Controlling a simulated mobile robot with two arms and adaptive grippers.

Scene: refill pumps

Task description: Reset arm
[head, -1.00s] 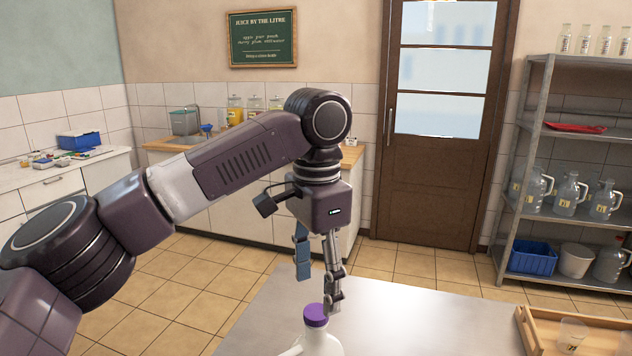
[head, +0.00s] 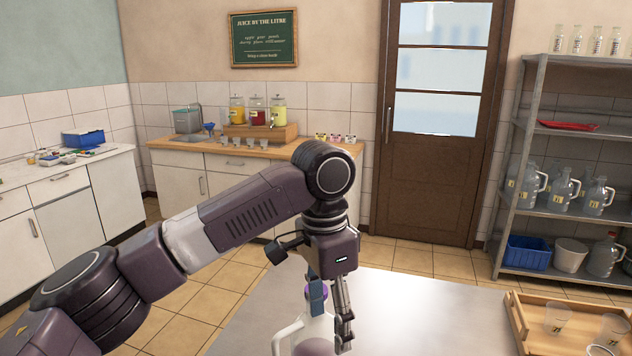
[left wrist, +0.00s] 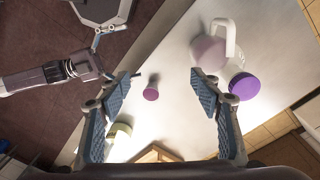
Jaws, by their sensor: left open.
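A clear jug (head: 318,333) with a purple cap and a dark drink in it stands on the metal table at the bottom of the head view. My left gripper (head: 331,318) overlaps the jug's top there and hides part of the cap. In the left wrist view, the same left gripper (left wrist: 163,88) is open with nothing between its pads. The jug (left wrist: 209,52) and its purple cap (left wrist: 245,86) lie beyond the right finger there.
A wooden tray (head: 515,330) with several glasses is at the right. Shelving (head: 525,150) with jugs and a blue crate stands behind. The middle of the table (head: 430,310) is clear.

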